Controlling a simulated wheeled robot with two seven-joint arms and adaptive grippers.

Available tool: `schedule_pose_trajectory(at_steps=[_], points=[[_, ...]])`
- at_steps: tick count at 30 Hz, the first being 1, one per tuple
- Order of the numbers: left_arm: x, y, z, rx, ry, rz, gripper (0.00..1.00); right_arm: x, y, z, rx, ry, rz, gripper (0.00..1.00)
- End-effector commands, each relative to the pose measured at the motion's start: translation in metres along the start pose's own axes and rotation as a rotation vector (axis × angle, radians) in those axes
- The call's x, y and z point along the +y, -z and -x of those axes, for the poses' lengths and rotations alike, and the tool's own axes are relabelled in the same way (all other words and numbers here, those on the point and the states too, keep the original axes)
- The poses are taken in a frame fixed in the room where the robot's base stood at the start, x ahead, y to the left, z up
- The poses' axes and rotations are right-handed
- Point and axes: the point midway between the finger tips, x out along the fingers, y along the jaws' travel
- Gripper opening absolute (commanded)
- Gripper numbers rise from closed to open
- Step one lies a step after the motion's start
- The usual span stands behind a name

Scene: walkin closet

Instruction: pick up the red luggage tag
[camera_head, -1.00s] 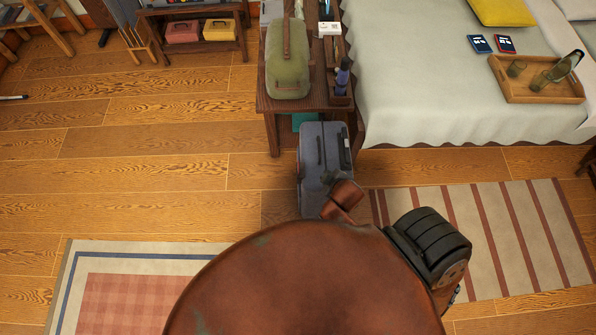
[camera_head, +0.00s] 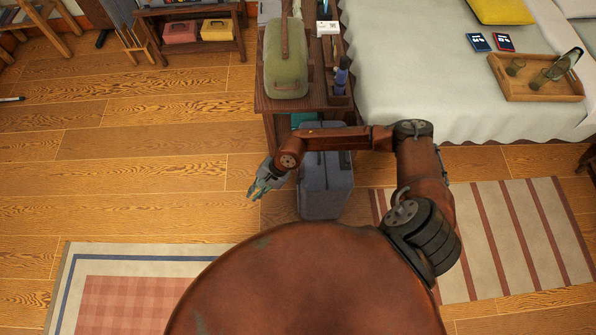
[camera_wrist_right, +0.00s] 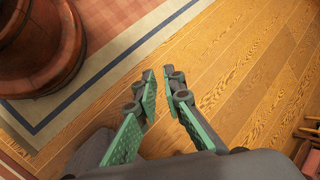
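I cannot make out the red luggage tag in either view now. The grey-blue suitcase (camera_head: 326,190) stands on the floor in front of the wooden bench, partly hidden behind my right arm. My right gripper (camera_head: 255,190) is above the floor, just left of the suitcase in the head view. In the right wrist view its two green-padded fingers (camera_wrist_right: 159,73) are apart, with nothing between them but floor behind. My left gripper is not in view.
The wooden bench (camera_head: 268,104) bears a green bag (camera_head: 286,65) and small items. A bed (camera_head: 420,90) with a wooden tray (camera_head: 510,94) stands to the right. A striped rug (camera_head: 500,240) and a checked rug (camera_head: 130,300) lie in front.

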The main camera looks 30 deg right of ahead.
Motion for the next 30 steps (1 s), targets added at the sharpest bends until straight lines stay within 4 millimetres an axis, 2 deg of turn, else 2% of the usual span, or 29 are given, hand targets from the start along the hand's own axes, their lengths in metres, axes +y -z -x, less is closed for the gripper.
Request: schedule_pose_trajectory(at_steps=[1,3,6,9,11,14,30], points=[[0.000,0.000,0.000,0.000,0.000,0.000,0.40,0.019,0.044,0.011,0.105,-0.102,0.113,0.09],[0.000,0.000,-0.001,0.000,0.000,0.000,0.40,0.044,0.094,0.028,0.217,-0.237,0.239,0.09],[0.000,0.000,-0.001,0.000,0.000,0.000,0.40,0.066,0.146,0.056,0.326,-0.380,0.348,0.09],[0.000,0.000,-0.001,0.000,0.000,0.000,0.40,0.077,0.174,0.075,0.384,-0.466,0.403,0.09],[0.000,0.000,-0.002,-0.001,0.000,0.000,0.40,0.082,0.184,0.080,0.402,-0.493,0.417,0.09],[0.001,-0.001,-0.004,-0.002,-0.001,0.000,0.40,0.088,0.193,0.076,0.410,-0.510,0.426,0.09],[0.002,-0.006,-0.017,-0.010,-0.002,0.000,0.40,0.108,0.224,0.023,0.408,-0.505,0.423,0.09]])
